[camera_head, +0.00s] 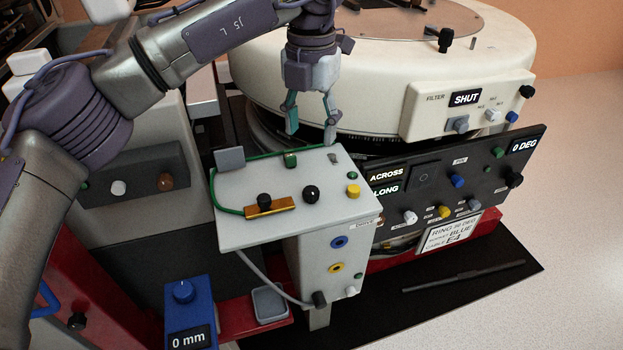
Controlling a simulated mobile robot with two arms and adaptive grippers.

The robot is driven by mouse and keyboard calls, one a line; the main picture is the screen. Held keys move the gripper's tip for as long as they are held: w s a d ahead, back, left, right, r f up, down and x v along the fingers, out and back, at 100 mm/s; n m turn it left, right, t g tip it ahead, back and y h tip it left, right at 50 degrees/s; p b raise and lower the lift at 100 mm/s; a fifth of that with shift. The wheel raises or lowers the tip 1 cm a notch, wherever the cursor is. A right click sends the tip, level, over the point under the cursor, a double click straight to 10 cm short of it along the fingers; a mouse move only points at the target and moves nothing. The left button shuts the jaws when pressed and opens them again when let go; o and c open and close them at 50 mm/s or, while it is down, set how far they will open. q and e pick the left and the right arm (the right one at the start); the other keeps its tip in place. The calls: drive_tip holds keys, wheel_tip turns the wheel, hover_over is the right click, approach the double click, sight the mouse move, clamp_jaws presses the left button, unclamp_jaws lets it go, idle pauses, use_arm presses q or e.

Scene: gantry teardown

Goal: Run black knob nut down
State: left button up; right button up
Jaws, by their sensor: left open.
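A black knob (264,200) sits on a brass bar (270,208) on top of the light grey box (240,232). A second black knob (311,193) stands to its right on the same top. I cannot tell which of the two is the knob nut. My left gripper (311,129) points down with its fingers apart and empty. It appears over the back edge of the box, behind both knobs and apart from them. My right gripper is not in view.
A green cable (214,190) runs along the box top's left and back edges. A yellow knob (353,191) is at the right. A dark panel (422,177) with several knobs stands right of the box, below a large cream ring housing (385,85). A blue block (185,315) reads 0 mm.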

sight(311, 189)
use_arm(q)
wheel_tip(311, 189, down, 14)
drive_tip(key=shift+r+b, duration=0.25)
drive_tip(key=shift+b, duration=0.5)
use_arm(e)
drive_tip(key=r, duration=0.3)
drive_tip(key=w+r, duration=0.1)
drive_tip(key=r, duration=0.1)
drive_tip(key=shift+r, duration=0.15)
use_arm(q)
clamp_jaws()
